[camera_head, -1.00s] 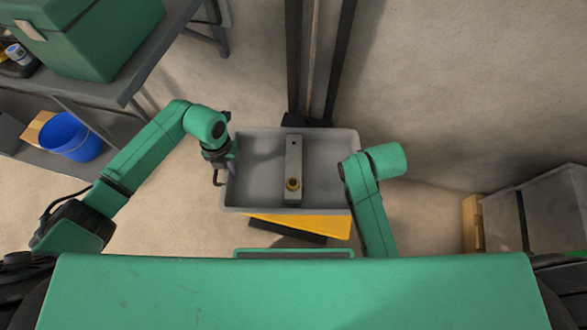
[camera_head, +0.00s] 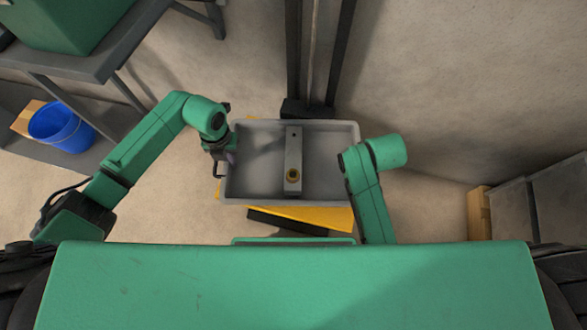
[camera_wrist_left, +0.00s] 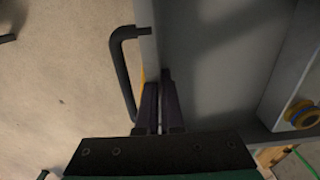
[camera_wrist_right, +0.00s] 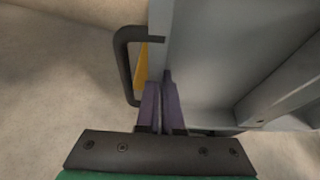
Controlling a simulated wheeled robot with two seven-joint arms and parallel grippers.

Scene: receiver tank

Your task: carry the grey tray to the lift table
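The grey tray (camera_head: 262,190) is level in front of me in the head view, a grey block with a yellow ring (camera_head: 293,176) in it. My left gripper (camera_wrist_left: 160,105) is shut on its left wall beside a black handle (camera_wrist_left: 125,75). My right gripper (camera_wrist_right: 160,105) is shut on its right wall beside another handle (camera_wrist_right: 124,65); in the head view my right arm hides this grip. A yellow platform (camera_head: 325,217), apparently the lift table, shows beneath the tray, mostly hidden. I cannot tell whether the tray touches it.
A dark mast (camera_head: 341,60) stands behind the tray. A workbench (camera_head: 110,55) with a green case (camera_head: 65,20) is at the upper left, a blue bucket (camera_head: 60,128) on its lower shelf. A grey container (camera_head: 515,210) is at the right. Bare floor lies between.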

